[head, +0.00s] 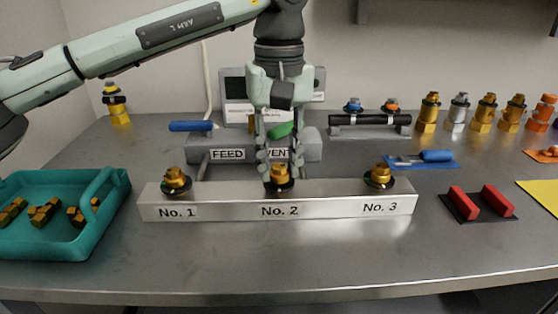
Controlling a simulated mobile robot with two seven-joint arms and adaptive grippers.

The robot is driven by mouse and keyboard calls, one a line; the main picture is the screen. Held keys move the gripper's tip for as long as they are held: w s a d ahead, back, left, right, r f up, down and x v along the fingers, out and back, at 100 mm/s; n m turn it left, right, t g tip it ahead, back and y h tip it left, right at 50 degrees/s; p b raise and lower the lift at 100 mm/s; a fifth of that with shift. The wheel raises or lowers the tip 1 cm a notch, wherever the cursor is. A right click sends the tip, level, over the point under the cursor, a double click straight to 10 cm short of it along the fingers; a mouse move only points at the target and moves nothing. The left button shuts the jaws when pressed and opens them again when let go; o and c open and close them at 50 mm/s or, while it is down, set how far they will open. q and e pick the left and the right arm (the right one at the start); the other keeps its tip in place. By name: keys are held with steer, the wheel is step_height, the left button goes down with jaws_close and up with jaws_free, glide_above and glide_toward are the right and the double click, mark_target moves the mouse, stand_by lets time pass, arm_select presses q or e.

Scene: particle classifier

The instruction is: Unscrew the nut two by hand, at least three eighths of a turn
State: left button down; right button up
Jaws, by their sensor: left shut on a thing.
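The silver block (228,207) carries three brass nuts, above the labels No. 1, No. 2 and No. 3. Nut two (279,176) is the middle one, above the label No. 2. My left gripper (280,166) points straight down over the block, its fingers on either side of nut two and shut on it. The fingers hide part of the nut's sides. Nut one (175,179) and nut three (379,176) sit untouched on the left and right. My right gripper does not show.
A teal tray (68,240) with brass pieces stands at the left. Behind the block is a grey unit labelled FEED and VENT (196,155), with a blue handle (190,126) and a green handle (280,131). Red blocks (464,203) lie at the right. The front of the table is clear.

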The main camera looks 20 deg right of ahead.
arm_select(q)
steer(key=shift+n, duration=1.9)
steer(key=n+b, duration=0.1)
steer(key=n, duration=0.5)
steer(key=shift+f+n, duration=0.1)
steer(key=shift+n, duration=0.6)
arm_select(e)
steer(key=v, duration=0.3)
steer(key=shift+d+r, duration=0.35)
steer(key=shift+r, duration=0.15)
arm_select(q)
steer(key=shift+s, duration=0.1)
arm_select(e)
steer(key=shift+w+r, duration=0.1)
